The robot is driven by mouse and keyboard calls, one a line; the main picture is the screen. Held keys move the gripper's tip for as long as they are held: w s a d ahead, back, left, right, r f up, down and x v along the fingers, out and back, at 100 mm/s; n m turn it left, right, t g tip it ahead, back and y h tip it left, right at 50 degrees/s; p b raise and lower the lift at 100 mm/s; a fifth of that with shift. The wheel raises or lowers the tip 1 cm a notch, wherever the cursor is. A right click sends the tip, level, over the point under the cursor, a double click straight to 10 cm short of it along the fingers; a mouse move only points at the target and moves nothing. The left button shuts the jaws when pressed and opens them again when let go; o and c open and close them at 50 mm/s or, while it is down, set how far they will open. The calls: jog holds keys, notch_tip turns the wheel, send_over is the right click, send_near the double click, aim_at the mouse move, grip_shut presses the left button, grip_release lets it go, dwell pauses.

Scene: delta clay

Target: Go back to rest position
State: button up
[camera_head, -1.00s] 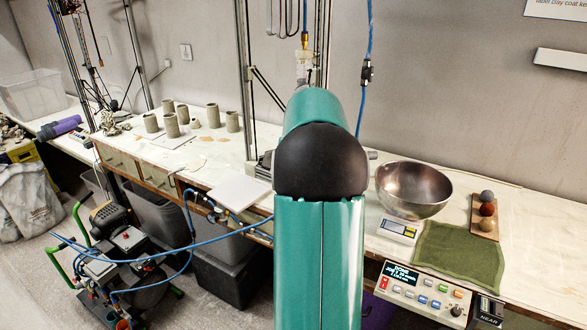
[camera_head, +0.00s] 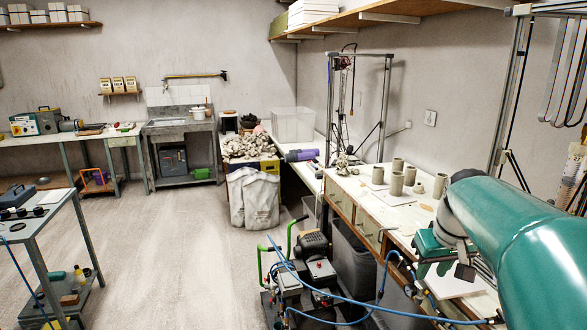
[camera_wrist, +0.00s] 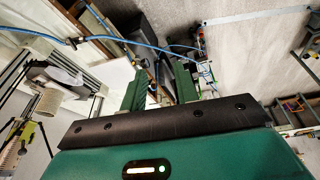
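My gripper (camera_head: 444,268) hangs at the end of my teal arm at the right of the head view, over the near edge of the workbench (camera_head: 405,217). In the wrist view its two green fingers (camera_wrist: 160,82) stand apart with nothing between them. A white board (camera_head: 452,284) lies on the bench just beyond and below the gripper. I cannot tell the exact gap between gripper and bench.
Several clay cylinders (camera_head: 397,184) stand on the bench left of my arm. A compressor (camera_head: 312,272) with blue hoses sits on the floor in front. A metal cart (camera_head: 40,222) stands at the left. The floor (camera_head: 190,240) between is clear.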

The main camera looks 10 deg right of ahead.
jog(key=s+a+f+t, duration=0.1)
jog(key=s+a+f, duration=0.1)
jog(key=s+a, duration=0.4)
jog(key=s+a+f+n+t+y, duration=0.1)
jog(key=s+a+f, duration=0.2)
jog(key=s+a, duration=0.4)
jog(key=a, duration=0.9)
jog(key=shift+s, duration=0.2)
jog(key=shift+d, duration=0.1)
